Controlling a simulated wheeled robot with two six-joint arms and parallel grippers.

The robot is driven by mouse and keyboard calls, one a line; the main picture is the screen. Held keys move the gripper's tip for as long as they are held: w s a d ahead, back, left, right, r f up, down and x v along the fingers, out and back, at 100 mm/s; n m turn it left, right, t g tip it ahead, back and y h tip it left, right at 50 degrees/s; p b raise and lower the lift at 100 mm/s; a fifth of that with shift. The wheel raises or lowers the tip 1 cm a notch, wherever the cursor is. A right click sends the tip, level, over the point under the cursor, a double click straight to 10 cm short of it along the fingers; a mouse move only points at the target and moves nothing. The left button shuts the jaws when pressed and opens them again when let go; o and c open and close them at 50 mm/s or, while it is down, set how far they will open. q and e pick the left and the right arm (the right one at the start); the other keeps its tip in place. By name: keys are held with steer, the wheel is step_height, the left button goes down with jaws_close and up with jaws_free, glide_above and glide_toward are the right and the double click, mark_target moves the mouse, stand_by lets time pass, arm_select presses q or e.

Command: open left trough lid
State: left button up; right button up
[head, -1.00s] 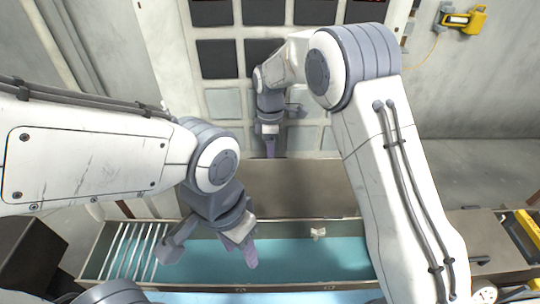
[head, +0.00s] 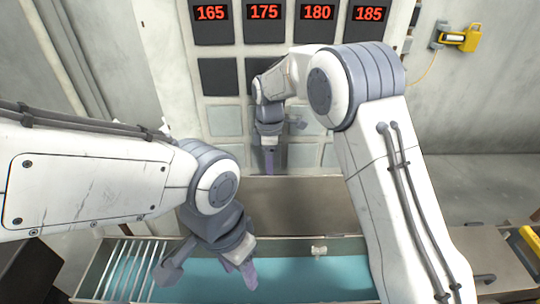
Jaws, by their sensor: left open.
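The trough (head: 345,296) runs along the bottom of the head view, its teal inside showing and its lower part cut off by the frame. A brown-grey panel (head: 310,205) rises behind it; I cannot tell whether this is the lid. A small pale knob (head: 319,250) sits at the trough's back edge. My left gripper (head: 210,274) is open and empty, over the left part of the trough beside a slatted rack. My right gripper (head: 282,145) hangs farther back, before the wall panel; its jaw state is unclear.
Pale slats (head: 130,270) cross the trough's left end. A wall panel of square tiles (head: 225,121) has red displays reading 165, 175, 180 and 185. A yellow device (head: 458,38) hangs on the right wall. My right arm hides the trough's right end.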

step_height(320, 180, up, 9)
steer(key=b, duration=0.2)
steer(key=shift+w, duration=0.3)
